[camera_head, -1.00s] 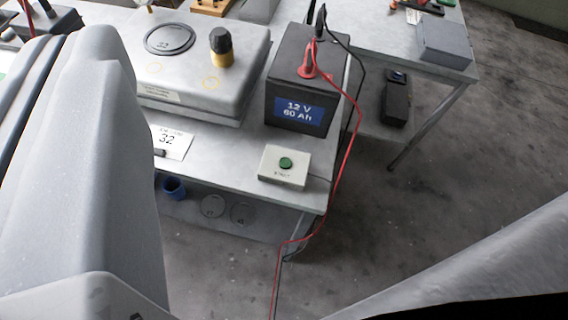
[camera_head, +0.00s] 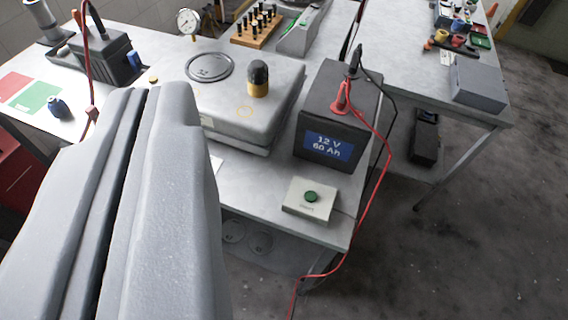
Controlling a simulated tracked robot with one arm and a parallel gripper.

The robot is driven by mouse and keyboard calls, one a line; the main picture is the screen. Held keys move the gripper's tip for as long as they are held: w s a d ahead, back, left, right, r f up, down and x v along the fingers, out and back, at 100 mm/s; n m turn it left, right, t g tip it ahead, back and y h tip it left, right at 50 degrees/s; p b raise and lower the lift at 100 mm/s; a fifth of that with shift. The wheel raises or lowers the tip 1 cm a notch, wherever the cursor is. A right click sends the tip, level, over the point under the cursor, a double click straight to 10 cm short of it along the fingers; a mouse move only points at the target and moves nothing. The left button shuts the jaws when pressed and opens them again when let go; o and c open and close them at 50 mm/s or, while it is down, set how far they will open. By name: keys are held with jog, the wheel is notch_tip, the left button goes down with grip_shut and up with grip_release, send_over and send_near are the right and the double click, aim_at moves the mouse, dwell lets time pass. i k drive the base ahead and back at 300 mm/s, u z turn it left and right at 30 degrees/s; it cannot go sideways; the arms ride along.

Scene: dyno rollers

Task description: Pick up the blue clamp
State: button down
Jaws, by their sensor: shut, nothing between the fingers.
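I cannot pick out a blue clamp with certainty. A small blue piece (camera_head: 134,60) stands against the right side of a dark box (camera_head: 97,58) at the upper left; its shape is too small to tell. A dark blue rounded object (camera_head: 57,106) stands by a green card at the far left. The clamps I can make out are a red one (camera_head: 341,98) and a black one (camera_head: 355,62) on the dark 12 V battery (camera_head: 324,145). A large grey part of my own arm fills the lower left and hides the table there. My gripper's fingertips do not show.
The grey table (camera_head: 335,232) carries a large grey case (camera_head: 225,130) and a green-button box (camera_head: 310,198). A red cable (camera_head: 385,165) hangs over its right edge. A second table (camera_head: 400,70) holds a grey box (camera_head: 478,85). The floor at right is clear.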

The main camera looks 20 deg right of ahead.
aim_at(133, 56)
jog(key=k, duration=0.4)
jog(key=u, duration=0.7)
jog(key=i, duration=2.3)
jog(key=z, duration=0.65)
